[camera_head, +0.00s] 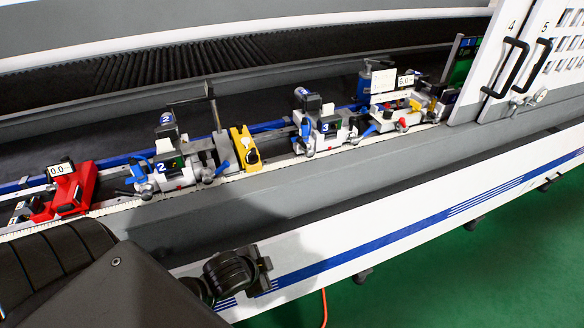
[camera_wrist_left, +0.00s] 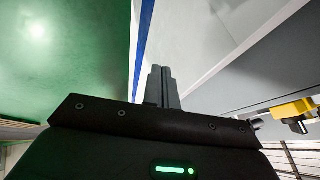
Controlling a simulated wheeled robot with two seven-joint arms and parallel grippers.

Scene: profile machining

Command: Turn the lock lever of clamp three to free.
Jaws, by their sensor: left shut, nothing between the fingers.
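Clamp three (camera_head: 332,134), a grey and silver block with a dark "3" label, stands on the rail right of the middle in the head view. A blue lever-like part (camera_head: 305,131) shows at its left side; its lock setting is too small to tell. My left gripper shows in the wrist view, its two grey fingers (camera_wrist_left: 162,86) together and empty. In the head view, dark parts of my left arm lie in front of the machine, low and left of clamp three and well apart from it. My right gripper is not in view.
Clamp two (camera_head: 172,172) and a red stop (camera_head: 73,187) stand left on the rail. A yellow block (camera_head: 243,148) is between clamps two and three. More clamps crowd the right, near a white door with black handles (camera_head: 508,67). The grey front ledge (camera_head: 290,195) is clear.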

